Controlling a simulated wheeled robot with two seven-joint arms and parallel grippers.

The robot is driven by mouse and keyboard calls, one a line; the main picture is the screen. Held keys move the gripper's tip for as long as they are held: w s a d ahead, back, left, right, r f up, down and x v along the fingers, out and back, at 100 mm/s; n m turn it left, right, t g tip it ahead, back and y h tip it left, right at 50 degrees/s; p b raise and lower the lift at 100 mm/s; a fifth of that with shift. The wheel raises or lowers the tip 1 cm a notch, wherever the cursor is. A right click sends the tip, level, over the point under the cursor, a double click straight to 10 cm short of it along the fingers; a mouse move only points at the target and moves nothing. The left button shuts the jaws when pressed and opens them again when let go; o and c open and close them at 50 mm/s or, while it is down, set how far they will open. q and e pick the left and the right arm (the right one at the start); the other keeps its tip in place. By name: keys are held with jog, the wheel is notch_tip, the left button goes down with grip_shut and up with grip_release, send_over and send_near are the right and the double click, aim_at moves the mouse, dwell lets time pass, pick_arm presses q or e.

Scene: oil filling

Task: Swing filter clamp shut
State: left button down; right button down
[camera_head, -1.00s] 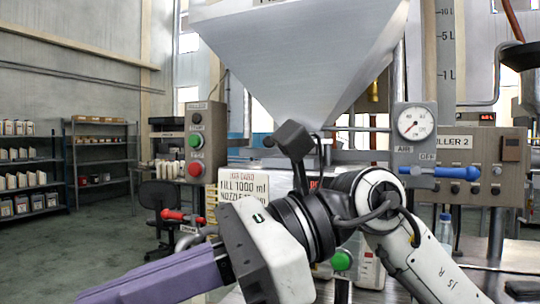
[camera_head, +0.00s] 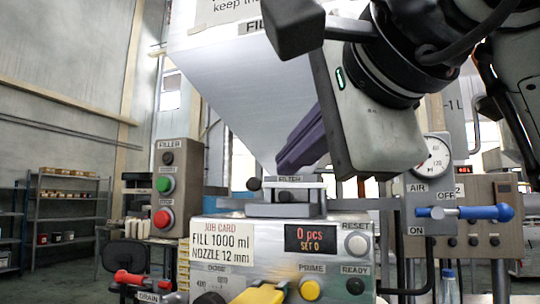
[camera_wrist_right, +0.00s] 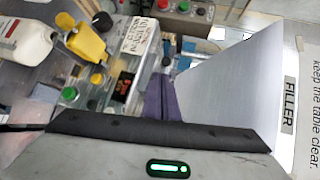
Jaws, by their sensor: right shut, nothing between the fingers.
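The filter housing (camera_head: 287,210), a grey metal block under the FILTER label, sits on top of the filler machine below the hopper's lower end. A black knob (camera_head: 254,184) stands at its left side and seems to belong to the clamp. I cannot tell how far the clamp is open. My right gripper (camera_head: 286,164) has purple fingers, shut and empty, pointing down and left just above the housing. In the wrist view its fingers (camera_wrist_right: 158,90) lie beside the hopper, with the black knob (camera_wrist_right: 166,61) past their tips. My left gripper is not in view.
The large hopper (camera_head: 225,90) rises behind my right fingers. A button box (camera_head: 180,188) stands left, an air gauge and blue-handled valve (camera_head: 470,213) right. A job card (camera_head: 222,243) and counter display (camera_head: 310,238) are on the machine front. A yellow bottle (camera_wrist_right: 85,42) stands before it.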

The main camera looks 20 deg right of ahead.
aim_at(251, 182)
jog(key=x, duration=0.7)
jog(key=r+x, duration=0.1)
jog(key=x, duration=0.2)
jog(key=shift+w+a+p, duration=0.1)
jog(key=shift+w+p, duration=0.2)
jog(key=shift+p, duration=0.05)
jog(key=shift+w, duration=0.15)
jog(key=shift+w+a+p, duration=0.45)
jog(key=shift+w, duration=0.4)
jog(key=w, duration=0.1)
jog(key=w+p, duration=0.1)
jog(key=w, duration=0.1)
jog(key=shift+w+a, duration=0.2)
jog(key=shift+a, duration=0.2)
jog(key=shift+w+p, duration=0.35)
jog(key=shift+w, duration=0.85)
